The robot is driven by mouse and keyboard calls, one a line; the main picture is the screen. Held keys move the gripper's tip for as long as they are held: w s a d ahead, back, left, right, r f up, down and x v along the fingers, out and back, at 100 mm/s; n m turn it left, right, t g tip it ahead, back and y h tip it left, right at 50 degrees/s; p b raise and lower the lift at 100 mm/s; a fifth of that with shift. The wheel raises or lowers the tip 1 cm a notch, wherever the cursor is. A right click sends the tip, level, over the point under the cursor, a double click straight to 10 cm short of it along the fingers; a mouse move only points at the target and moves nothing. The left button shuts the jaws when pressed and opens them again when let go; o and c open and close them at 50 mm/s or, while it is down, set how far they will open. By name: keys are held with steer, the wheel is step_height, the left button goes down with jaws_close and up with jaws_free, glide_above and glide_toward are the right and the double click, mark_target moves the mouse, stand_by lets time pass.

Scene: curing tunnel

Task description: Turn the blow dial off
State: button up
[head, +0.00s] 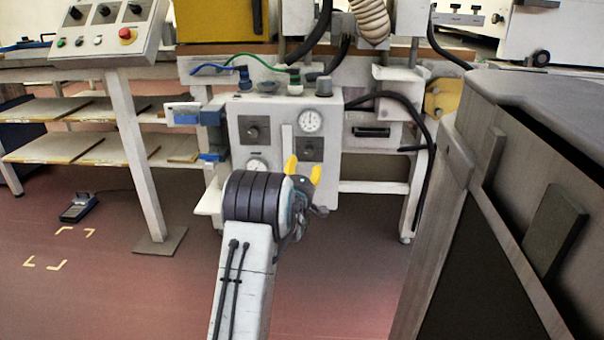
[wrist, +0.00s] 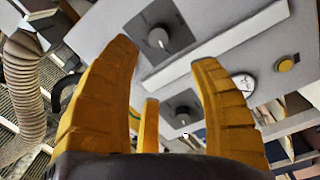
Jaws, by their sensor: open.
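A white control box (head: 270,125) bears two dark dials on square plates, an upper left dial (head: 252,130) and a lower right dial (head: 309,149). I cannot read which one is the blow dial. In the wrist view one dial (wrist: 158,39) shows at the top, just beyond and between my fingertips, and the other dial (wrist: 182,118) shows lower, behind the gap between the fingers. Both knobs have a pale pointer mark. My gripper (head: 303,169) has yellow fingers, spread open and empty, in front of the box's lower right; the wrist view also shows my gripper (wrist: 163,55). No contact with a dial is visible.
A black cable (head: 415,120) loops right of the box. A grey cabinet (head: 500,190) fills the right side. A sloped console (head: 108,32) with a red button stands at left. The floor before the box is clear.

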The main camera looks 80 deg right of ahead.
steer(key=shift+a, duration=0.5)
steer(key=shift+w, duration=0.1)
stand_by(0.5)
